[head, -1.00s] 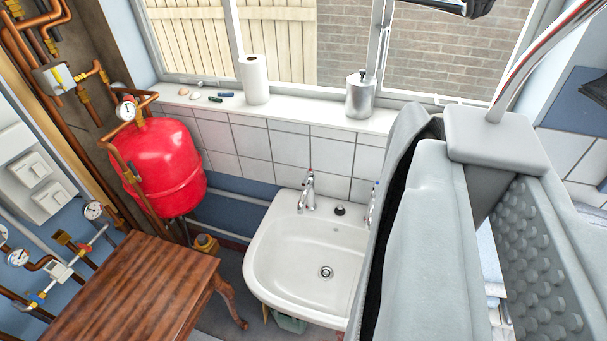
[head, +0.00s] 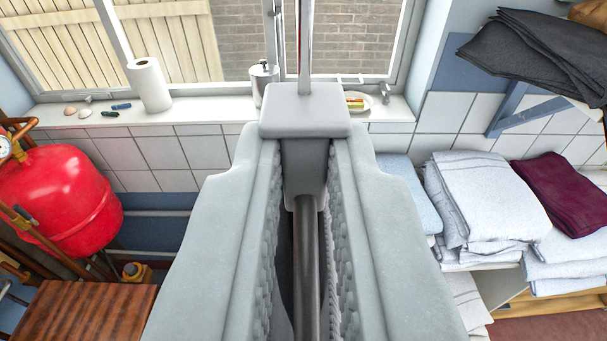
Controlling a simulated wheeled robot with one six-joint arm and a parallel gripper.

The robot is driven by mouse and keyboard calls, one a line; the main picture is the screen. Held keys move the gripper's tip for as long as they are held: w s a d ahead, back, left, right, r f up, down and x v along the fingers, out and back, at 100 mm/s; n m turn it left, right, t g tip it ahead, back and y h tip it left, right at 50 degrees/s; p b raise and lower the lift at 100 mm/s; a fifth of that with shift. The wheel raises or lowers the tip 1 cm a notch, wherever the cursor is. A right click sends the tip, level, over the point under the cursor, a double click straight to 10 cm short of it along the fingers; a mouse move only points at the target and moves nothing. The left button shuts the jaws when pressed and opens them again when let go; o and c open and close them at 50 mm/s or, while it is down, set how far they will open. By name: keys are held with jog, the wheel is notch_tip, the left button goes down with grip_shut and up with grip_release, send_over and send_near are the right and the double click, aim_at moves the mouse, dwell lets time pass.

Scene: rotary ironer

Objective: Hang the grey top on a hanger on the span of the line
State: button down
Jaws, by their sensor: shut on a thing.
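My gripper (head: 306,185) fills the middle of the head view, with two large pale grey jaws whose inner faces are bumpy. The jaws are shut on a dark rod (head: 307,260) that runs between them. The rod meets a grey block at the far end of the jaws, and a pale metal rod rises from that block past the window. This seems to be part of the hanger, but most of it is hidden. I cannot clearly make out the grey top or the span of the line.
A white sill with a paper roll (head: 149,84) and a metal canister (head: 264,82) runs below the window. A red tank (head: 62,205) and a wooden table (head: 80,312) are at left. Folded white towels (head: 485,195), a maroon cloth (head: 562,192) and dark cloths (head: 530,50) lie at right.

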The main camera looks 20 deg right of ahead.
jog(key=shift+r+x, duration=0.15)
jog(key=shift+x, duration=1.35)
jog(key=shift+r+x, duration=0.15)
jog(key=shift+x, duration=1.35)
jog(key=shift+w+f, duration=0.3)
jog(key=shift+f, duration=0.25)
jog(key=shift+w+f, duration=0.3)
jog(key=shift+f, duration=0.25)
